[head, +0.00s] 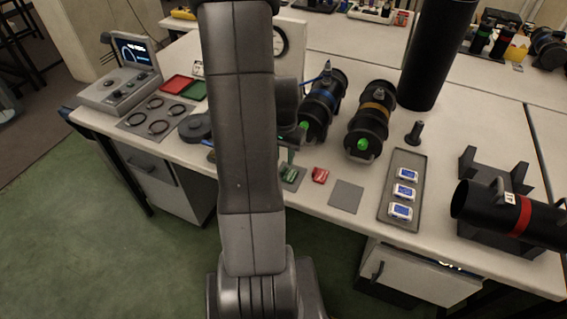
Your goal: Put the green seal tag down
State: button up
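The green seal tag (290,174) shows at the front of the bench, just right of my arm, over a small grey pad (300,184). My gripper (289,162) points down right above the tag. The fingers are small and partly covered by my arm, so I cannot tell whether they hold the tag or whether it rests on the pad. A red seal tag (320,175) lies to the right of the green one, apart from it.
An empty grey pad (346,196) lies to the right. Beyond it is a tray (386,215) with several small white devices. A red-banded cylinder (483,207) lies far right.

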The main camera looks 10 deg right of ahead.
aim_at(289, 174)
notch_tip(289, 174, up, 8)
jog(key=shift+f, duration=0.25)
jog(key=shift+f, duration=0.1)
notch_tip(289, 174, down, 13)
jog(key=shift+r+b, duration=0.15)
jog(key=shift+b, duration=0.2)
jog(key=shift+r+p, duration=0.35)
jog(key=shift+r, duration=1.1)
jog(key=shift+f, duration=0.1)
